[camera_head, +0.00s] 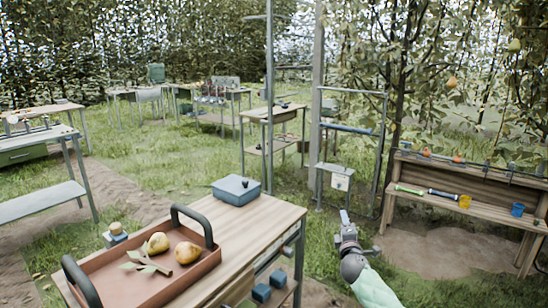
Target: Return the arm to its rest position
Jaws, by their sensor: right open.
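My right gripper (346,224) is in the lower middle right of the head view, at the end of its pale green arm. It is apart from the wooden table, to the right of its edge. Its jaws are open and I see nothing between them. My left gripper does not show. On the wooden table (262,222) stands a brown tray (190,282) with dark handles.
A blue-grey box (237,190) sits at the table's far corner. A wooden bench (470,196) with tools and cups stands at the right. A metal frame (350,140) rises beyond my gripper. Fruit trees are at the upper right. Grass around my right arm looks free.

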